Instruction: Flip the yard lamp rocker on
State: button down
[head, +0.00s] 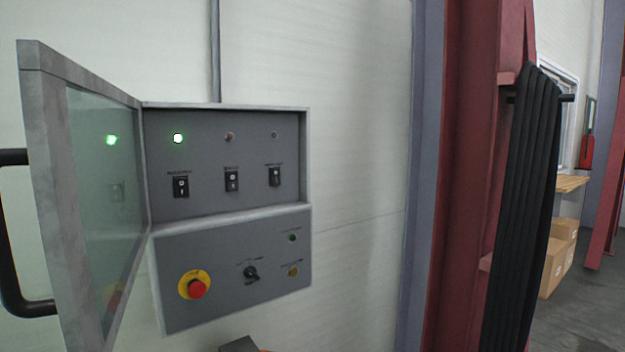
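Three black rocker switches sit in a row on the upper panel of a grey wall box: a left rocker (181,187), a middle rocker (231,180) and a right rocker (274,176). Each has a small label above it, too blurred to read, so I cannot tell which one is the yard lamp rocker. Above the left rocker a green lamp (178,138) is lit. The middle lamp (230,136) and the right lamp (275,135) look dark. My gripper is not in view; only a small grey and orange piece shows at the bottom edge.
The box's glazed door (100,190) stands open on the left, its black handle (18,235) outward. Below the rockers are a red emergency button (197,288), a black selector (251,272) and two small indicators. A red column (468,180) with black hanging straps (525,200) stands right.

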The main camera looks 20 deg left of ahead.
aim_at(275, 173)
jog(key=u, duration=0.5)
jog(key=i, duration=0.85)
jog(key=u, duration=0.8)
